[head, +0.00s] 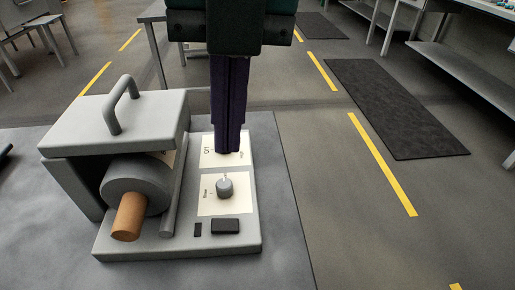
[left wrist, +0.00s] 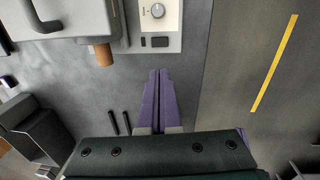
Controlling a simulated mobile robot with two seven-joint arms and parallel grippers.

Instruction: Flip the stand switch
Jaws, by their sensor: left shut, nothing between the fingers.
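The grey stand (head: 109,250) carries a drum (head: 133,187) with a brown cylinder sticking out of it, under a grey block with a handle. Its right side has a panel with two pale labels. My left gripper (head: 228,150) comes down from above with its purple fingers shut and empty. Its tips are over the upper label (head: 207,150) and cover its middle. No switch shows clearly there; contact cannot be told. The lower label bears a round grey knob (head: 225,188). The left wrist view shows the fingers (left wrist: 158,75) and the knob (left wrist: 157,11). My right gripper is not in view.
A larger black block (head: 225,226) and a smaller one (head: 198,229) sit in front of the knob. Two short dark bars (left wrist: 120,123) lie on the grey surface. A dark mat (head: 395,105) and yellow lines mark the floor at right. Open room lies right of the stand.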

